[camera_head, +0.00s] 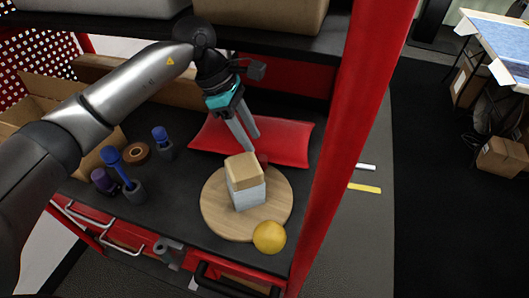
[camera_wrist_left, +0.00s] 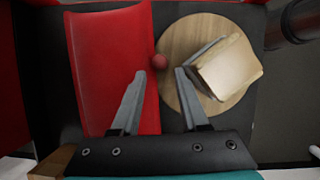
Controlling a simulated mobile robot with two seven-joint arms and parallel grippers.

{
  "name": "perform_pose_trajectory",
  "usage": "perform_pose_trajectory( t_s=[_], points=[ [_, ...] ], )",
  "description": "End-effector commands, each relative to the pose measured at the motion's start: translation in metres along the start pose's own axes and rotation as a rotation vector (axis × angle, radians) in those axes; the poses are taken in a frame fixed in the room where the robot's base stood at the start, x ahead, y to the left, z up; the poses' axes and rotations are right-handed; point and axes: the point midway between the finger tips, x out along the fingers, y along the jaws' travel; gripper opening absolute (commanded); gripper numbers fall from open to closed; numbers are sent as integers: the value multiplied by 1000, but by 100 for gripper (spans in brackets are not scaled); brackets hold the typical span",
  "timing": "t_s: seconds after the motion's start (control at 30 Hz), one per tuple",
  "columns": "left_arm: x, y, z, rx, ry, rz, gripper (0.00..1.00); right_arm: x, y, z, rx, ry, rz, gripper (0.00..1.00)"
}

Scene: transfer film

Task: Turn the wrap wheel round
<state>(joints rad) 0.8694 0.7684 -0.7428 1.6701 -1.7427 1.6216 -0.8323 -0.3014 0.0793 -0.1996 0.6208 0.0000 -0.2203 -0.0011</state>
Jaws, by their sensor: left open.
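The wrap wheel (camera_head: 218,222) is a round, light wooden disc lying flat on the dark shelf; its edge also shows in the left wrist view (camera_wrist_left: 180,42). On it stands a grey-white block with a tan box (camera_head: 244,172) on top. A yellow ball (camera_head: 269,237) is at its front edge. A small red knob or ball (camera_wrist_left: 160,62) is at its edge, mostly hidden behind the box in the head view. My left gripper (camera_head: 251,144) points down, open and empty, beside the box. In the left wrist view, the red knob lies ahead, between the two fingers (camera_wrist_left: 160,82).
A red cushion (camera_head: 290,139) lies behind the wheel. Blue-topped tools (camera_head: 122,170) and a tape roll (camera_head: 136,153) stand at the left. A red upright post (camera_head: 345,140) borders the right. A shelf with boxes (camera_head: 262,14) is overhead.

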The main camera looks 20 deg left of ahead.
Motion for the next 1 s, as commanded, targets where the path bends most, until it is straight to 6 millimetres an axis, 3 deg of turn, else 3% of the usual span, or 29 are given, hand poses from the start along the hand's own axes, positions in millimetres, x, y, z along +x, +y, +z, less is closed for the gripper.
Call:
perform_pose_trajectory(
  t_s=[0.5, 0.87, 1.0],
  points=[
    [68, 0, 0, 1, 1, -1, 44, 4, 0, 0, 0, 0, 1, 0],
    [74, 0, 0, 1, 2, 1, 44, 4, 0, 0, 1, 1, 0, 0],
    [73, 0, 0, 1, 2, 1, 29, 4, 0, 0, 1, 1, 0, 0]
  ],
)
